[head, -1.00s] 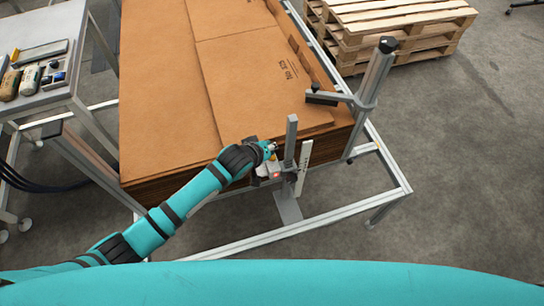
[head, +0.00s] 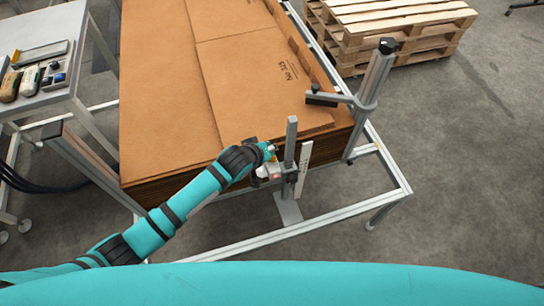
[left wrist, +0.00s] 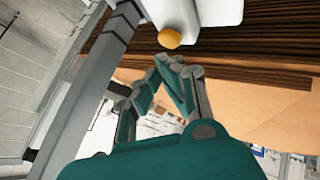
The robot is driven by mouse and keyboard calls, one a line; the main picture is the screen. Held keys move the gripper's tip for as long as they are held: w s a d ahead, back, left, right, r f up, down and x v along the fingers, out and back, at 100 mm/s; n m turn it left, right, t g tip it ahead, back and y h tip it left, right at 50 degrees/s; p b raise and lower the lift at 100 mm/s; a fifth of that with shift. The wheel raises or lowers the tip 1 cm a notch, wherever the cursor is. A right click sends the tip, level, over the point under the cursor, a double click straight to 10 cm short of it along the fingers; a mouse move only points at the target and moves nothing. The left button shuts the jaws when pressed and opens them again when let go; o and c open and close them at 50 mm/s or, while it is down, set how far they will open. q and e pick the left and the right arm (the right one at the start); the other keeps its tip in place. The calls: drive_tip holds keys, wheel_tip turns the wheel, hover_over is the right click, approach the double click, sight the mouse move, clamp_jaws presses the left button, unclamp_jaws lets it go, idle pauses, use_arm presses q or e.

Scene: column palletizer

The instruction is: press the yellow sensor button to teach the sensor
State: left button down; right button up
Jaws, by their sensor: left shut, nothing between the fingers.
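The yellow sensor button (left wrist: 169,38) is a small round knob on the end of a white sensor housing (left wrist: 207,12) in the left wrist view. My left gripper (left wrist: 178,63) is shut and empty, its fingertips just below the button in that view. A small gap seems to show between them; contact cannot be told for sure. In the head view my left gripper (head: 268,149) is beside the sensor bracket (head: 290,172) at the stack's front edge. The button cannot be made out there. My right gripper is not in view.
A stack of brown cardboard sheets (head: 165,100) lies behind the bracket. A metal frame (head: 240,247) surrounds it, with upright posts, one with an arm (head: 370,85) at right. A side table (head: 62,92) with tools stands at left; wooden pallets (head: 390,25) stand at back right.

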use_arm(q)
drive_tip(key=shift+f, duration=0.1)
drive_tip(key=shift+f, duration=0.35)
drive_tip(key=shift+f, duration=0.4)
idle(0.8)
drive_tip(key=shift+s+r+p, duration=0.1)
drive_tip(key=shift+r+p, duration=0.6)
drive_tip(key=shift+r, duration=0.15)
wheel_tip(320, 180, up, 5)
drive_tip(key=p, duration=0.5)
